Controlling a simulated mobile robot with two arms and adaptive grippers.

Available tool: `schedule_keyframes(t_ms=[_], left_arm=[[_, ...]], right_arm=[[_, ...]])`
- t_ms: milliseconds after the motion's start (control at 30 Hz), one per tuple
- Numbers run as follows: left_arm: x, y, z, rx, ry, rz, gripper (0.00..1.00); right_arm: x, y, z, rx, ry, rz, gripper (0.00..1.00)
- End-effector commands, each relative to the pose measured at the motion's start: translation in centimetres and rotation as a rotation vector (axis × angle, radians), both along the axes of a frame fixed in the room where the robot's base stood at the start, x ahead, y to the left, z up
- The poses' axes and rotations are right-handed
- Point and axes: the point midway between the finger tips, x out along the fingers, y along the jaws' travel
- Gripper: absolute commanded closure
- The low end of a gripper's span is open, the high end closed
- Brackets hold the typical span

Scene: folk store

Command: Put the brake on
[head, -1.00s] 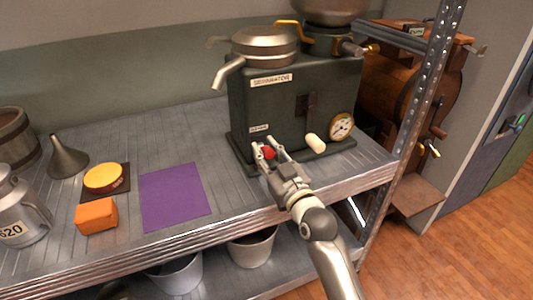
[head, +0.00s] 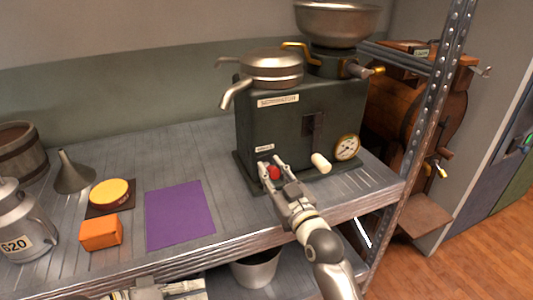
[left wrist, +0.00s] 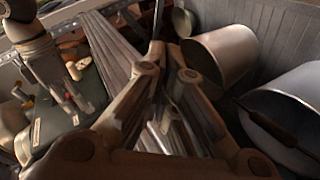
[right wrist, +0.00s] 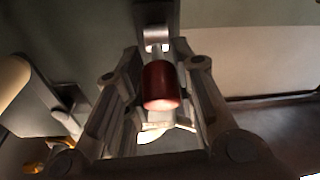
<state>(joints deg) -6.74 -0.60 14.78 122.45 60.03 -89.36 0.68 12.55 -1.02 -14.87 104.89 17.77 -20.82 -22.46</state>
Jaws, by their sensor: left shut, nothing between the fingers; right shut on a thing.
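The dark green separator machine (head: 290,140) stands on the metal shelf, with a small label above a red knob (head: 274,173) low on its front. The lettering is too small to read surely. My right gripper (head: 271,170) is at this knob. In the right wrist view the red knob (right wrist: 161,86) sits between the closed fingers, on a metal stem fixed to the machine. My left gripper (left wrist: 166,55) is shut and empty below the shelf's front edge, near the buckets. Only part of the left arm shows at the bottom of the head view.
A cream crank handle (head: 321,163) and a gauge (head: 346,148) are right of the knob. A purple mat (head: 180,215), orange block (head: 101,233) and milk can (head: 22,225) stand left. A metal post (head: 425,130) rises at the right. A bucket (head: 256,270) is below.

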Motion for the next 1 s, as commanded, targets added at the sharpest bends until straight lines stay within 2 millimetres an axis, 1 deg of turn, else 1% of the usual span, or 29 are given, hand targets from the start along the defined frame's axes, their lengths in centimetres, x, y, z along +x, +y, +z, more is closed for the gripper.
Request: schedule_keyframes(t_ms=[33, 67, 100, 133, 300, 467, 700, 900, 1000], left_arm=[[0.5, -0.2, 2.7, -0.067, -0.048, -0.020, 1.00], [0.7, -0.3, 4.3, -0.106, -0.077, -0.038, 1.00], [1.2, -0.5, 6.5, -0.155, -0.124, -0.071, 1.00], [1.9, -0.8, 7.7, -0.176, -0.154, -0.098, 1.00], [6.3, -2.9, 10.2, -0.156, -0.261, -0.228, 1.00], [10.2, -4.7, 12.9, -0.114, -0.357, -0.340, 1.00], [15.3, -6.8, 17.7, -0.022, -0.494, -0.487, 1.00], [18.4, -7.6, 21.5, 0.061, -0.580, -0.573, 1.00], [19.3, -7.7, 22.7, 0.091, -0.608, -0.598, 1.00]], right_arm=[[0.0, 0.0, 0.1, 0.001, -0.002, -0.001, 1.00], [0.0, 0.0, 0.1, 0.001, -0.002, -0.001, 1.00], [0.0, 0.0, 0.1, 0.001, -0.002, -0.001, 1.00], [0.0, 0.0, 0.1, 0.001, -0.002, -0.001, 1.00], [0.0, 0.0, 0.1, 0.001, -0.003, -0.001, 1.00], [0.0, 0.0, 0.1, 0.001, -0.003, -0.001, 1.00], [0.0, 0.0, 0.1, 0.001, -0.002, -0.001, 1.00], [0.0, 0.0, 0.1, 0.001, -0.002, -0.001, 1.00], [0.0, 0.0, 0.1, 0.001, -0.002, -0.001, 1.00]])
